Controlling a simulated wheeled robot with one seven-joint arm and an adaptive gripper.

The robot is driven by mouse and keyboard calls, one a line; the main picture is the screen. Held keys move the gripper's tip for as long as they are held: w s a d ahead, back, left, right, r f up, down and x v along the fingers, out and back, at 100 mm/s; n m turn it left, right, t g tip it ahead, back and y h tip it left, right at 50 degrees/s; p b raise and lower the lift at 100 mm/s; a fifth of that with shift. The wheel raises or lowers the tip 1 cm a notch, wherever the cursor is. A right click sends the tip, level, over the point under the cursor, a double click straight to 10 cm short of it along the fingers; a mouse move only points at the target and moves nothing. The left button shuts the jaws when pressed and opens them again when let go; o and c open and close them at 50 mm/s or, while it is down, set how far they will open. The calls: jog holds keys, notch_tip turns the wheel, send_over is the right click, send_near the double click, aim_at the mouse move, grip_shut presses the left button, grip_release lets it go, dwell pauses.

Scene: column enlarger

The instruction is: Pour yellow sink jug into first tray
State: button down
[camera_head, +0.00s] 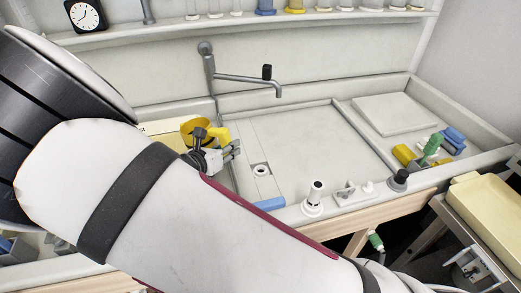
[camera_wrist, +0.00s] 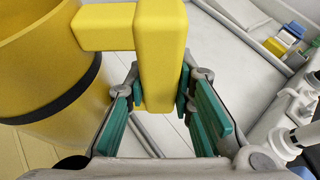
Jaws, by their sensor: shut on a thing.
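A yellow jug (camera_head: 191,127) shows beyond my arm, left of the tap in the head view; my arm hides part of it. In the wrist view the jug (camera_wrist: 45,65) fills the left side, with a black band around its body. My gripper (camera_wrist: 160,100) is shut on the jug's upright handle, with green pads on both sides of it; it also shows in the head view (camera_head: 224,155). The jug looks roughly upright; its contents are hidden. A pale yellow tray edge (camera_head: 155,127) shows behind my arm near the jug. I cannot tell whether this is the first tray.
The wide pale sink (camera_head: 310,140) lies right of the jug, with the tap (camera_head: 245,79) reaching over it. A cream tray (camera_head: 490,205) stands at the far right. Green, yellow and blue items (camera_head: 432,148) sit on the right ledge. A shelf with several vessels runs along the back.

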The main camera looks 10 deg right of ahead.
aim_at(211, 146)
jog(key=a+n, duration=0.1)
jog(key=a+r+n, duration=0.1)
jog(key=s+a+r+n, duration=0.1)
jog(key=a, duration=0.1)
jog(key=shift+s+a+n+t, duration=0.1)
jog(key=shift+n+t, duration=0.3)
dwell(0.7)
jog(key=shift+f, duration=0.1)
dwell(0.5)
jog(key=shift+a+r+n+h+p, duration=0.15)
jog(key=shift+r+n+h+p, duration=0.25)
jog(key=shift+n, duration=0.5)
jog(key=shift+f, duration=0.1)
dwell(1.3)
